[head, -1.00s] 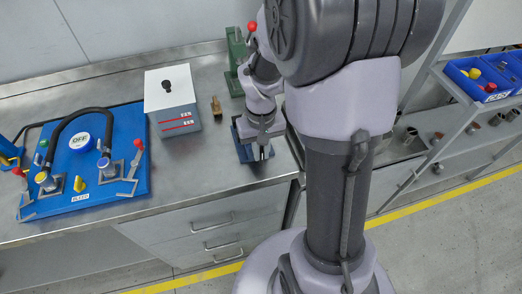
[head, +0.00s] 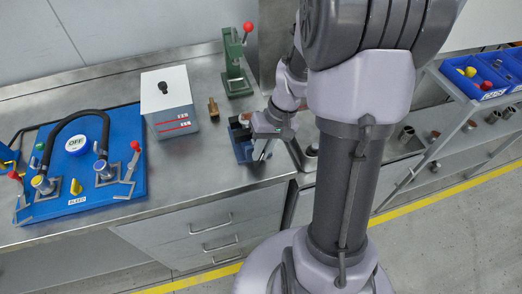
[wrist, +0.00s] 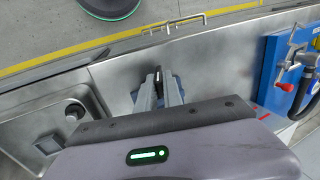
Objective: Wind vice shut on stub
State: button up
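The small blue vice (head: 243,151) sits near the front edge of the steel bench in the head view, with dark jaws at its back. A small reddish-brown patch (head: 245,117) shows at the jaws; I cannot tell surely if it is the stub. My gripper (head: 260,155) points down at the front right of the vice, tilted. In the wrist view my gripper (wrist: 159,88) has its two grey fingers close together, with a thin dark part between them and blue of the vice beside them. Whether they grip the vice's handle is unclear. The jaw gap is hidden.
A grey box with a white top (head: 167,88) and a small brass piece (head: 213,108) stand left of the vice. A green press with a red knob (head: 236,70) stands behind. A blue pump board (head: 80,165) lies at left. A sink (wrist: 75,108) shows in the wrist view.

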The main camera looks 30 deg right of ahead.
jog(key=o, duration=0.3)
jog(key=shift+o, duration=0.2)
jog(key=p+v, duration=0.7)
jog(key=v, duration=1)
jog(key=shift+r, duration=0.2)
jog(key=s+a+r+t+b, duration=0.1)
jog(key=s+a, duration=0.2)
jog(key=a, duration=0.3)
jog(key=s+a+r+t+h+b, duration=0.1)
jog(key=s+a+r+t+b, duration=0.1)
jog(key=a, duration=0.5)
jog(key=s+a+r+m+t+b, duration=0.1)
jog(key=s+a, duration=0.3)
jog(key=a, duration=0.3)
jog(key=shift+s+a+r+t, duration=0.2)
jog(key=shift+s+r+t, duration=0.1)
jog(key=shift+s+t, duration=0.1)
